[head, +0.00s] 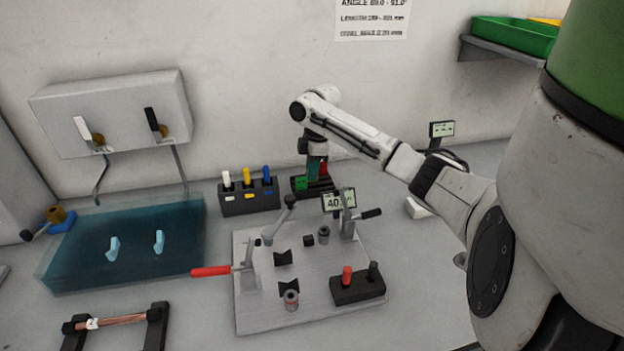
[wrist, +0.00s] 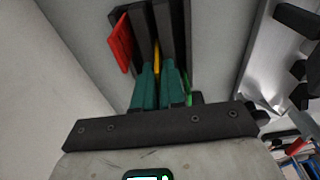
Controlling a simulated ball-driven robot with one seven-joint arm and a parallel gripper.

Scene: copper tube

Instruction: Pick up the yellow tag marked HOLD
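The yellow tag (wrist: 157,57) shows as a thin strip in a slot of the dark rack (wrist: 177,28) in the wrist view. Its marking cannot be read. My gripper (wrist: 157,68) points into the rack, with its teal fingertips close on either side of the yellow tag. I cannot tell whether they press on it. A red tag (wrist: 120,42) stands to the left and a green one (wrist: 188,95) to the right. In the head view my gripper (head: 316,172) is down at the rack (head: 318,192), between the green tag (head: 301,183) and the red tag (head: 323,168); the yellow tag is hidden.
A block with white, yellow and blue handles (head: 249,197) stands left of the rack. A metal fixture plate (head: 300,310) with clamps and a small display (head: 339,200) lies in front. A blue-green tank (head: 125,250) is at left. The wall is close behind the rack.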

